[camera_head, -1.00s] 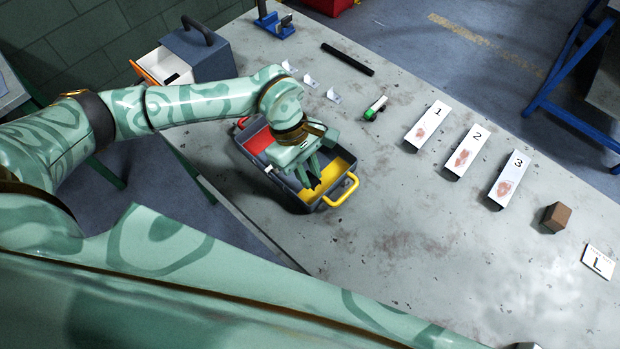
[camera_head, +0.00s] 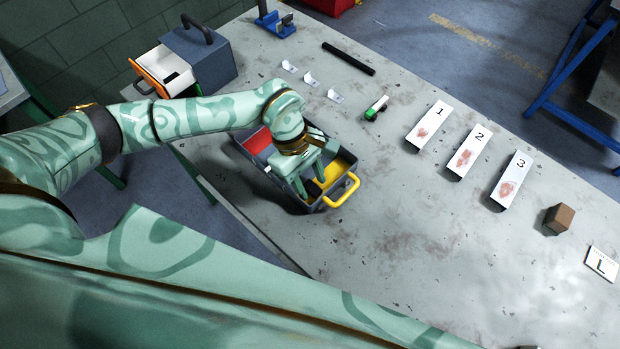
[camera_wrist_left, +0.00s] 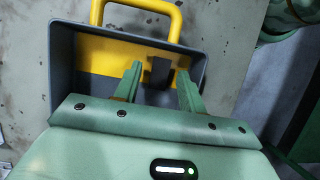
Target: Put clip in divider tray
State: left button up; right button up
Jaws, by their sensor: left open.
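The divider tray (camera_head: 243,156) is a grey tote with a red section, a yellow section and a yellow handle (camera_head: 345,190). My left gripper (camera_head: 317,181) is over the yellow section, open, fingers pointing down into the tray. In the left wrist view, a small dark grey piece (camera_wrist_left: 161,72) shows against the yellow floor (camera_wrist_left: 100,52), between the open fingers (camera_wrist_left: 160,80) and nearer the right one. It may be the clip; I cannot tell whether it touches a finger. My arm hides part of the tray. My right gripper is not in view.
Several small metal brackets (camera_head: 311,80), a black bar (camera_head: 348,58) and a green-and-white item (camera_head: 376,108) lie beyond the tray. Numbered plates (camera_head: 467,153), a brown block (camera_head: 558,218) and an L card (camera_head: 601,263) are rightward. A grey box (camera_head: 205,55) stands behind my arm.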

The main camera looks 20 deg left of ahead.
pick_arm(q)
jog(key=p+v, duration=0.1)
jog(key=v, duration=1)
jog(key=shift+a+r+p, duration=0.2)
jog(key=shift+r+p, duration=0.15)
jog(key=shift+r, duration=0.05)
jog(key=shift+d, duration=0.1)
